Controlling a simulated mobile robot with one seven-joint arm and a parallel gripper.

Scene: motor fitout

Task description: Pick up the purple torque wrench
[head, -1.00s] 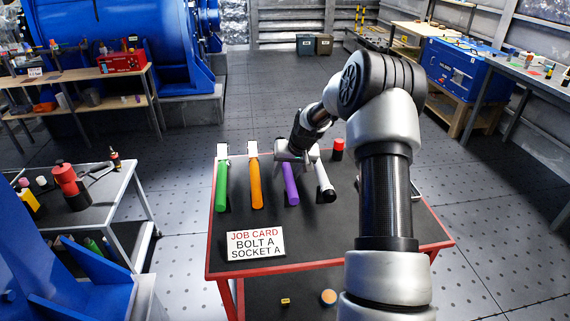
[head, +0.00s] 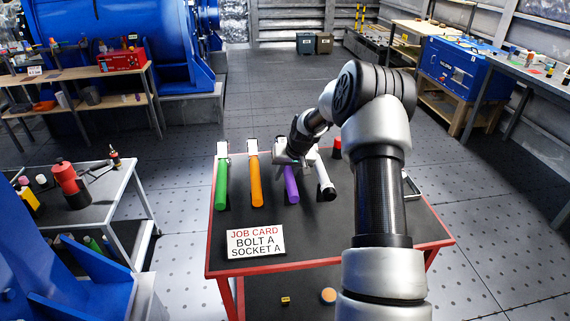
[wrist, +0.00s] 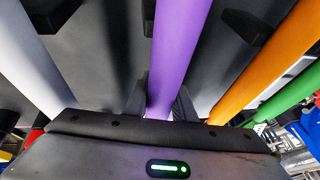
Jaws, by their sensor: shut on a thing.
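The purple torque wrench (head: 291,185) lies on the dark top of the red-edged table (head: 330,222), between the orange wrench (head: 256,182) and the white wrench (head: 324,178). My gripper (head: 290,160) is at its far end, which it hides in the head view. In the wrist view the purple handle (wrist: 176,50) runs down between the two dark fingers of my gripper (wrist: 160,105), which are shut on it. The handle still appears to rest at table height; I cannot tell of any gap under it.
A green wrench (head: 222,183) lies left of the orange one. A red-capped item (head: 337,148) stands behind the white wrench. A job card (head: 255,243) reading "BOLT A SOCKET A" is at the front left. Dark supports (wrist: 250,25) show near the handles. The table's front right is clear.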

